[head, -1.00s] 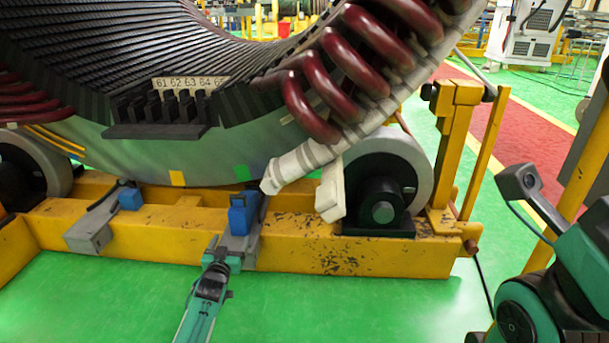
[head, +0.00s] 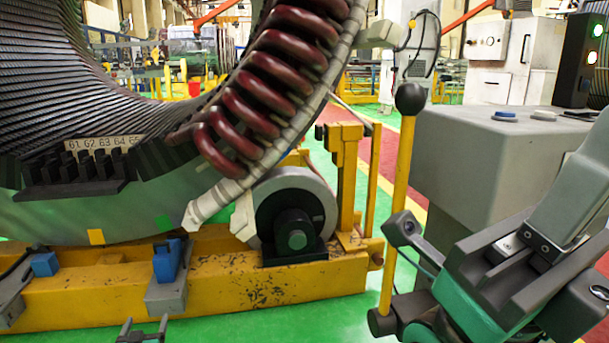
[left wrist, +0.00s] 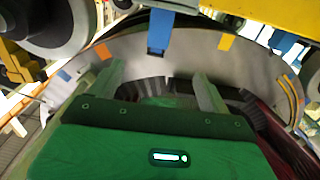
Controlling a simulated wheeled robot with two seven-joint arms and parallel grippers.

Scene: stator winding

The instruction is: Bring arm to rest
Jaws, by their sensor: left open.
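My left gripper (head: 144,327) shows at the bottom edge of the head view, its two fingertips apart and nothing between them. In the left wrist view the open fingers (left wrist: 156,85) point towards the stator, whose pale rim (left wrist: 190,55) curves across behind them. The large stator (head: 120,212) with dark red coils stands on a yellow cradle (head: 215,290) in the head view. My left gripper is low in front of the cradle, apart from it.
A blue block (head: 167,262) sits on a grey bracket at the cradle's edge, above my left gripper. A grey roller (head: 318,208) supports the stator. A grey cabinet (head: 475,150) and a yellow lever (head: 399,190) stand at the right. Green floor in front of the cradle is clear.

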